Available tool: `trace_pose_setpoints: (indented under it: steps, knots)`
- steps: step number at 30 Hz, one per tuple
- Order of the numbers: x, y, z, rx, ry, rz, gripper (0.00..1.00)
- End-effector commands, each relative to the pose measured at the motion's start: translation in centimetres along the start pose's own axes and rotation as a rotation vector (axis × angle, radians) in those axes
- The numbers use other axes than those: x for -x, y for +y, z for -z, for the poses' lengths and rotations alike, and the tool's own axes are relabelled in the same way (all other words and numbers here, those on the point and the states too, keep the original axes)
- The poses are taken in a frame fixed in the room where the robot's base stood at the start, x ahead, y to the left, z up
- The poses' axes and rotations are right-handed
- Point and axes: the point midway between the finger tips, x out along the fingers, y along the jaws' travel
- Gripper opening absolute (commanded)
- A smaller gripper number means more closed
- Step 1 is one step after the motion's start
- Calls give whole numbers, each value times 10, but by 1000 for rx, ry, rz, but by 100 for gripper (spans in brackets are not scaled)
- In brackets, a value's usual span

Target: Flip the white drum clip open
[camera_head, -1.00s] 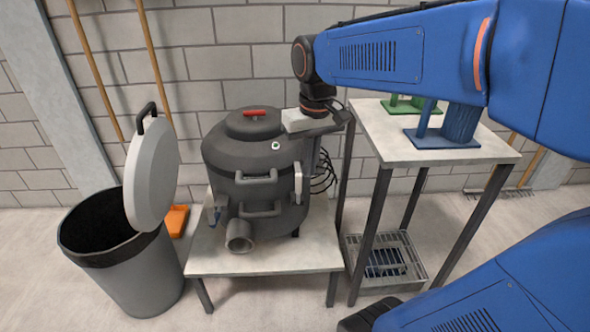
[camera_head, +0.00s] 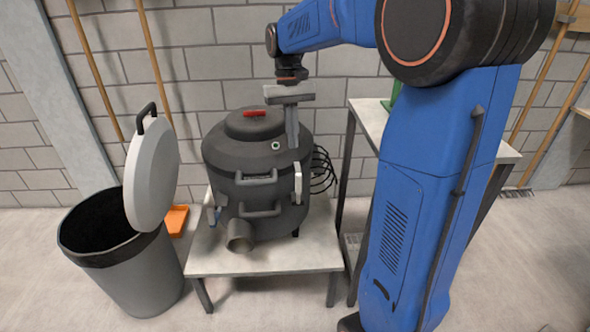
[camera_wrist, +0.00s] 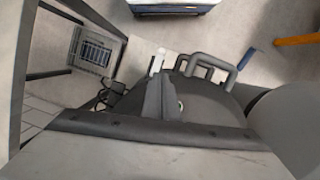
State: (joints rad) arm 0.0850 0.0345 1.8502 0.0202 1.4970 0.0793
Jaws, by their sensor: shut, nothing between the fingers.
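The dark grey drum (camera_head: 235,160) stands on a low table, with a red handle on its lid. The white drum clip (camera_head: 298,180) lies upright against the drum's right side. It also shows in the wrist view as a white bar (camera_wrist: 157,62), just beyond the fingertips. My gripper (camera_head: 293,142) points down above the clip, at the right edge of the lid, with its fingers together and nothing held. In the wrist view my gripper (camera_wrist: 160,85) partly covers the drum lid (camera_wrist: 205,108). I cannot tell whether the fingertips touch the drum.
A blue clip (camera_head: 212,215) sits on the drum's left side, and a hose outlet (camera_head: 238,240) faces forward. A grey bin (camera_head: 130,270) with its lid raised stands left. A taller table (camera_head: 362,118) stands right, with black cables (camera_head: 323,170) between. The low table's front (camera_head: 270,262) is bare.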

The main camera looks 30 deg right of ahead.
Motion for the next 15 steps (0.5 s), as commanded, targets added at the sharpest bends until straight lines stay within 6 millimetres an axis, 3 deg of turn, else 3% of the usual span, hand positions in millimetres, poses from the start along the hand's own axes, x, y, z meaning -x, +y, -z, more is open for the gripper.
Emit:
trace_pose_setpoints:
  steps: [15]
  knots:
    - [-4, 0, 2, -1, -5, 0, 0]
